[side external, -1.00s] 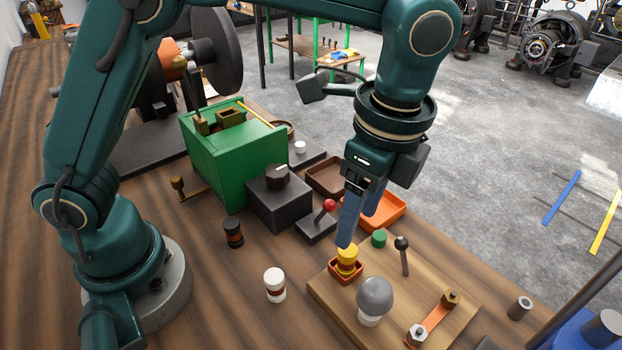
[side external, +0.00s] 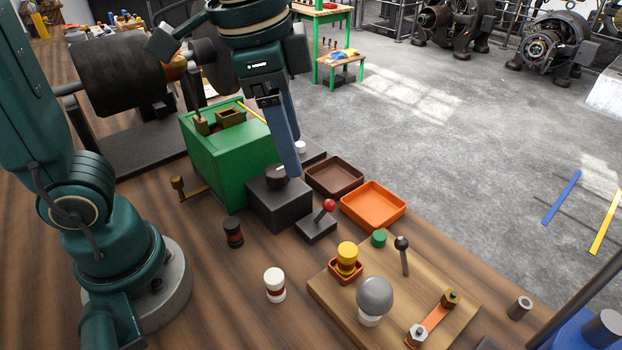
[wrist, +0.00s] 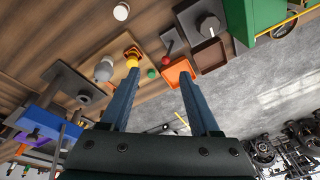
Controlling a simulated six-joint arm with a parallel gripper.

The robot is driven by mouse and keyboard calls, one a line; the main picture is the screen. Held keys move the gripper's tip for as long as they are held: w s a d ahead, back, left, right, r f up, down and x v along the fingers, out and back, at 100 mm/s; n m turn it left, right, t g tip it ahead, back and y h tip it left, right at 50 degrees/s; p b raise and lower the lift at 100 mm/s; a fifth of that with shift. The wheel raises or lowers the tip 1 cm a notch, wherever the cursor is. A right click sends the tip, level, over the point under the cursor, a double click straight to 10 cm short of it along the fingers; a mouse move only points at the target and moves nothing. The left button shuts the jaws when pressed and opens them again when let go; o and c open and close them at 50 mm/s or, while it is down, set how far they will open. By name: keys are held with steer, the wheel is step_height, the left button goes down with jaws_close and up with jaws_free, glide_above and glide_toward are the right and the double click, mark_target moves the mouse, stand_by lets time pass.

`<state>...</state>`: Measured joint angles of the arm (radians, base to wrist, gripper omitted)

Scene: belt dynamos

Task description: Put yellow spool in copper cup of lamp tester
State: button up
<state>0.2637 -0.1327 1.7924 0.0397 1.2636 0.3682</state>
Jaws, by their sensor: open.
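The yellow spool (side external: 347,252) stands upright in the small square copper cup (side external: 340,276) of the lamp tester, with its top above the rim. The lamp tester is a wooden board (side external: 400,300) with a grey bulb (side external: 374,295), a black-knobbed lever and a copper strip. My gripper (side external: 292,170) is empty and raised above the dark box with the knob, well apart from the spool. In the wrist view its two fingers (wrist: 158,78) are spread with nothing between them; the yellow spool (wrist: 133,60) shows beyond the left fingertip.
A green box (side external: 230,160), a dark box with a knob (side external: 278,200) and a red-knobbed lever (side external: 325,215) stand behind the board. An orange tray (side external: 374,206) and a brown tray (side external: 335,176) lie nearby. A black spool (side external: 233,234) and a white spool (side external: 274,285) stand on the table.

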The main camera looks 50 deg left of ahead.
steer(key=s+a+f+n+t, duration=0.3)
steer(key=s+a+f+n, duration=0.1)
steer(key=s+a+n, duration=0.1)
steer(key=shift+s+n, duration=0.45)
steer(key=shift+n, duration=0.75)
steer(key=shift+a+f, duration=0.1)
